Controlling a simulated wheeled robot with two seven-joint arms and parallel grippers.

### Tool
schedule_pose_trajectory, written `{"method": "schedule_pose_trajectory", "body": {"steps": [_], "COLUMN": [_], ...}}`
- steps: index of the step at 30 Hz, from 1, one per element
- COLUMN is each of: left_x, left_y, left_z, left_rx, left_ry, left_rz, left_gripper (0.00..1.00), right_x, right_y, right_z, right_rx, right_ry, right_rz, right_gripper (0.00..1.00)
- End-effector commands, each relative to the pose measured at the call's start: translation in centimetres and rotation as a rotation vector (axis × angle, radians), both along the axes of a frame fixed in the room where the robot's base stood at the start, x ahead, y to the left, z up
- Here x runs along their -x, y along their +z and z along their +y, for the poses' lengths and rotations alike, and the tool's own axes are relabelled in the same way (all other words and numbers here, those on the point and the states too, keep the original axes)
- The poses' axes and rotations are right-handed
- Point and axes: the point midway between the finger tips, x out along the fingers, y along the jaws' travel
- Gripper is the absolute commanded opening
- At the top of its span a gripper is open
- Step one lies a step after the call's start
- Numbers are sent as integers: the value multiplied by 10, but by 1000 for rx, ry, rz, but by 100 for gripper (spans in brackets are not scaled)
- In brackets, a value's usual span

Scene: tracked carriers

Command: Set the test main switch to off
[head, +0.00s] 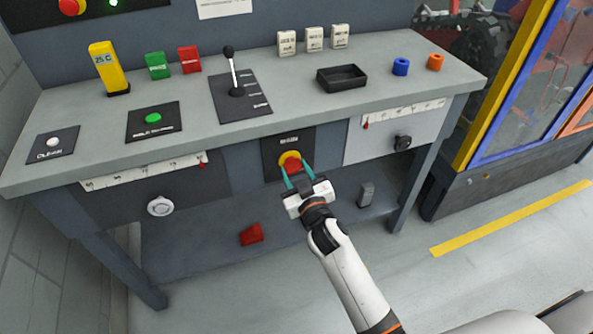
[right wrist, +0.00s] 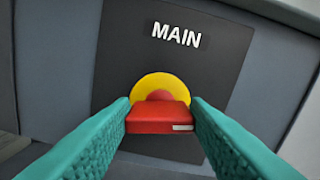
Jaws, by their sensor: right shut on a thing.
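The main switch is a red handle (right wrist: 158,118) on a round yellow plate (right wrist: 160,82), mounted on a dark panel (right wrist: 222,60) marked MAIN. In the head view the red handle (head: 292,167) sits on the front of the bench, below its top. My right gripper (head: 297,173) reaches it from below and in front. Its teal fingers are shut on the handle's two sides, and they also show in the right wrist view (right wrist: 160,120). The handle's wide face lies level there, with a white mark at its right end. My left gripper is not in view.
The grey bench top (head: 200,115) holds a black lever (head: 234,75), a black tray (head: 342,77), a green button (head: 153,118) and several small blocks. A red block (head: 251,234) lies on the lower shelf.

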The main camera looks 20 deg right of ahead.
Motion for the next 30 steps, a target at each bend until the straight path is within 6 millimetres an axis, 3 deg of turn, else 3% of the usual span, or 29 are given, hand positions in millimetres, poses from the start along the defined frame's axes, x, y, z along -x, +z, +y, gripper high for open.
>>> {"method": "schedule_pose_trajectory", "body": {"steps": [12, 30], "left_x": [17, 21], "left_y": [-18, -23], "left_z": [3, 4], "left_rx": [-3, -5], "left_ry": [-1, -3], "left_rz": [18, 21], "left_gripper": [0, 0], "right_x": [0, 0], "right_y": [-1, -3], "right_z": [2, 4], "right_rx": [397, 962], "right_ry": [0, 2], "right_rz": [-11, -32], "right_gripper": [19, 19]}}
